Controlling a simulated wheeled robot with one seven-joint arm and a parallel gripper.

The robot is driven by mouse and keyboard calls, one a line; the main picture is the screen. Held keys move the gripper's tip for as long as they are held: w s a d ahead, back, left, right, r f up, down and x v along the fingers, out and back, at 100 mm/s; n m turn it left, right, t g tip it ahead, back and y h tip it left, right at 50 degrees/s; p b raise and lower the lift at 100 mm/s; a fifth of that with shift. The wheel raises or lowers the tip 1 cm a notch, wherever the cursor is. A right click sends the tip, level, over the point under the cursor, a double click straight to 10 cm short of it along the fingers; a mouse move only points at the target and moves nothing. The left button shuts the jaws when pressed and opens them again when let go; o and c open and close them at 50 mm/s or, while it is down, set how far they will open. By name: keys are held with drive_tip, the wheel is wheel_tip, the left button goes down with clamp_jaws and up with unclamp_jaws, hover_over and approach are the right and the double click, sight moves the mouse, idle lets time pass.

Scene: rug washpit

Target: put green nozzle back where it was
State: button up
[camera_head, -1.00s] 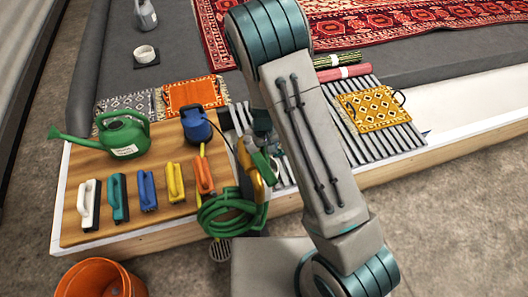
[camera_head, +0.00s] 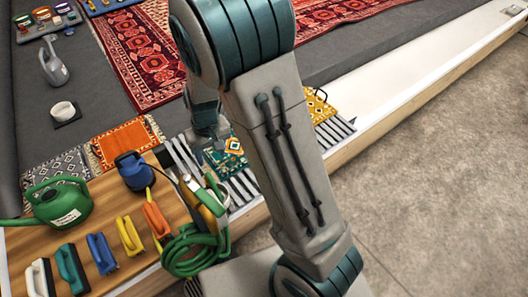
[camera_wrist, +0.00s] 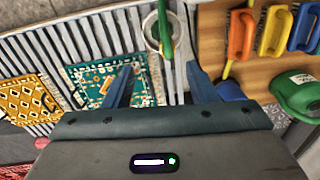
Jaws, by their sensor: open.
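The green nozzle (camera_wrist: 165,28) stands in or against a pale ring-shaped holder (camera_wrist: 150,42) at the top of the wrist view. I cannot tell how deep it sits. In the head view, a green piece that looks like the nozzle (camera_head: 215,187) shows by the yellow-and-grey fitting above the green hose coil (camera_head: 188,252). My gripper (camera_wrist: 161,84) is open, its two blue fingers apart with nothing held between them. The nozzle lies beyond the fingertips, apart from them. In the head view my arm hides part of the slatted rack near the gripper.
A wooden board holds the green watering can (camera_head: 60,204), a blue container (camera_head: 134,170) and several coloured brushes (camera_head: 129,236). A teal patterned mat (camera_wrist: 112,82) and a yellow one (camera_wrist: 28,100) lie on the slats. Grey floor at right is clear.

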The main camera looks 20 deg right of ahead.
drive_tip(key=s+d+r+m, duration=0.1)
drive_tip(key=s+d+r, duration=0.4)
drive_tip(key=s+r, duration=0.2)
drive_tip(key=s+d+r+m+t, duration=0.1)
drive_tip(key=s+d+r, duration=0.5)
drive_tip(key=s, duration=0.3)
drive_tip(key=shift+s+d+r+m+h, duration=0.2)
drive_tip(key=shift+r+m+h, duration=0.1)
drive_tip(key=shift+r, duration=0.5)
drive_tip(key=shift+w, duration=0.1)
drive_tip(key=shift+c, duration=0.3)
drive_tip(key=shift+c, duration=1.4)
drive_tip(key=shift+d, duration=0.15)
